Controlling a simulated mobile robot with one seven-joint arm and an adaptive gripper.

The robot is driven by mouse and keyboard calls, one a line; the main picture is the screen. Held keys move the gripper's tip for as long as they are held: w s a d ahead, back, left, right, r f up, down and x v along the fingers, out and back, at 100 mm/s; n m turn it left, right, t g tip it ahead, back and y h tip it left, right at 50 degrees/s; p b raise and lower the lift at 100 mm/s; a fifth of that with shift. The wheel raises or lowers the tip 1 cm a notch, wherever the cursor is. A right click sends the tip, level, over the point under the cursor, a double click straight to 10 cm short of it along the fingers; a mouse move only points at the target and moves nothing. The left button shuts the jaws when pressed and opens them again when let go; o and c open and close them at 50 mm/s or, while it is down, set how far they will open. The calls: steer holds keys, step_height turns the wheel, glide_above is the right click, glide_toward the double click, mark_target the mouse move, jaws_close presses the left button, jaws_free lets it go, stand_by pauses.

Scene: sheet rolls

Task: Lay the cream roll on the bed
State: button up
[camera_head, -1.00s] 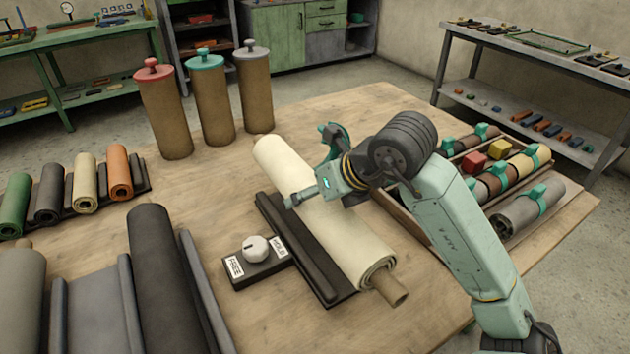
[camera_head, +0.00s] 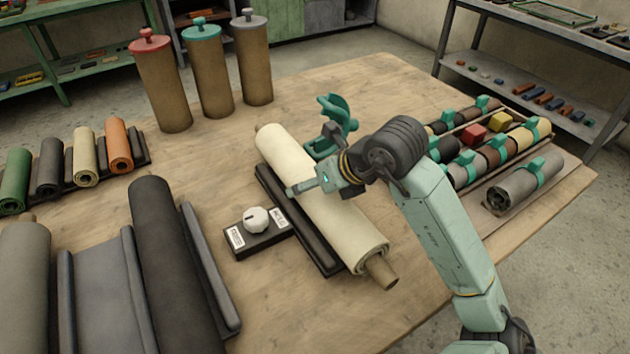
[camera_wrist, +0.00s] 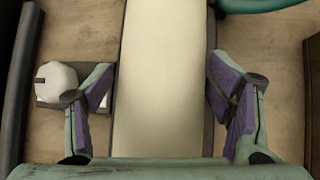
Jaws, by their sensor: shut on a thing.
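The cream roll (camera_head: 310,185) lies slanted across the middle of the table, over a dark bed (camera_head: 287,213) whose rail shows along the roll's left side. A brown core sticks out of its near end. I cannot tell whether the roll rests on the bed or is just above it. My gripper (camera_wrist: 162,92) is shut on the roll's middle, one purple-padded finger on each side. In the wrist view the cream roll (camera_wrist: 162,50) runs up between the fingers. In the head view my arm hides part of the roll's right side.
A dial box (camera_head: 257,232) stands just left of the bed. A teal stand (camera_head: 337,122) is close behind the roll. A tray of strapped rolls (camera_head: 490,150) is on the right. A dark roll (camera_head: 165,260) lies at left. Three lidded tubes (camera_head: 208,75) stand at the back.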

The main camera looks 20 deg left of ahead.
steer(key=o, duration=2)
steer(key=shift+c, duration=0.2)
steer(key=shift+r, duration=0.1)
steer(key=b+v, duration=0.1)
steer(key=v, duration=1.1)
steer(key=shift+b, duration=0.4)
